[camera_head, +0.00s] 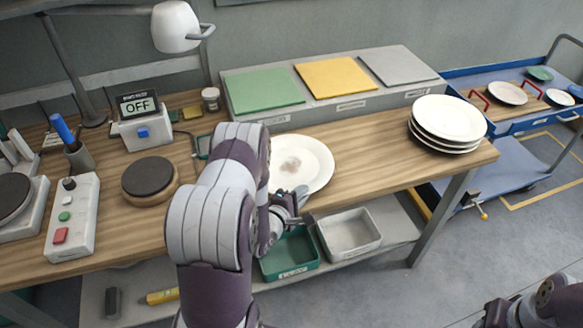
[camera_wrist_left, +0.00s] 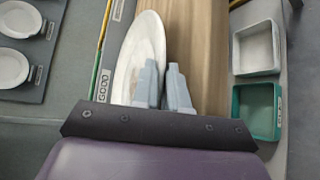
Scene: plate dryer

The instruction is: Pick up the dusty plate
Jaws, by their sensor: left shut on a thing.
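The dusty plate (camera_head: 312,158) is white with a brownish-grey smudge near its middle. It is at the wooden bench top, in front of the grey box with coloured pads. My left gripper (camera_head: 299,197) is at the plate's near edge and shut on its rim. In the left wrist view the fingers (camera_wrist_left: 163,75) overlap the near part of the plate (camera_wrist_left: 148,40), which shows as a narrow oval. I cannot tell whether the plate is clear of the bench. Only part of my right arm shows at the lower right; its fingertips are not clear.
A stack of clean-looking plates (camera_head: 447,118) stands at the bench's right end. A green bin (camera_head: 290,254) and a grey bin (camera_head: 349,232) sit on the lower shelf. The box with green, yellow and grey pads (camera_head: 335,78) stands behind. A blue cart (camera_head: 500,118) is at right.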

